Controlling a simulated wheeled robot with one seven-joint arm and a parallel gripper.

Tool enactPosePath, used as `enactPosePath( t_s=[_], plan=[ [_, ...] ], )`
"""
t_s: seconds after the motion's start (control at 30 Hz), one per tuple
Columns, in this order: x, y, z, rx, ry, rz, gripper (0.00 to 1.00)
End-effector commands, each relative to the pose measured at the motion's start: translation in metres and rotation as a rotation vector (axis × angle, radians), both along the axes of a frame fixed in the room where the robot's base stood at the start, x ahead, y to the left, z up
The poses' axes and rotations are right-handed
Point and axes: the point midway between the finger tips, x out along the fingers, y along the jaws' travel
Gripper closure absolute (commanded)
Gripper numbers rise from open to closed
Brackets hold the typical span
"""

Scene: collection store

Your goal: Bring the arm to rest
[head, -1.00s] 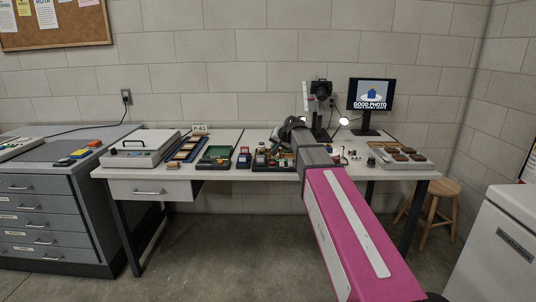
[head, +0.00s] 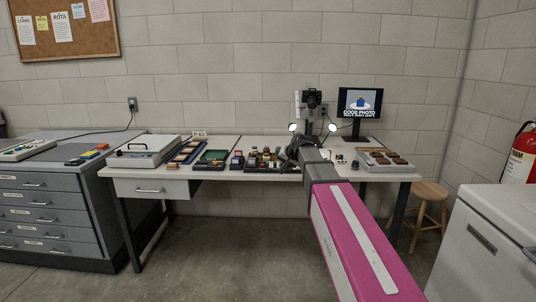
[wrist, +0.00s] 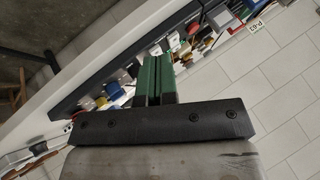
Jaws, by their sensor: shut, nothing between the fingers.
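My arm reaches forward over the front of the white table (head: 232,174), with its pink link nearest me in the head view. My gripper (wrist: 154,82) shows in the wrist view as two green fingers lying together, shut with nothing between them. In the head view the fingers are hidden behind my dark wrist. Beyond the fingers in the wrist view lies a dark tray of small coloured items (wrist: 130,82).
A drawer cabinet (head: 55,210) is left; a stool (head: 429,190) and white chest (head: 490,250) are right.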

Motion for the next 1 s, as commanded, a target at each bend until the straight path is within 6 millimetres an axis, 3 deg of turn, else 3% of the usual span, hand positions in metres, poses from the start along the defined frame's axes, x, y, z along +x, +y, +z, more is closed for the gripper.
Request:
enactPosePath(
  t_s=[0.27, 0.47, 0.8, 1.0],
  plan=[
    [-0.033, -0.016, -0.048, -0.062, 0.065, 0.012, 1.00],
    [-0.072, -0.033, -0.099, -0.134, 0.141, 0.030, 1.00],
    [-0.200, -0.082, -0.216, -0.323, 0.371, 0.097, 1.00],
    [-0.274, -0.107, -0.263, -0.417, 0.500, 0.143, 1.00]
  ],
)
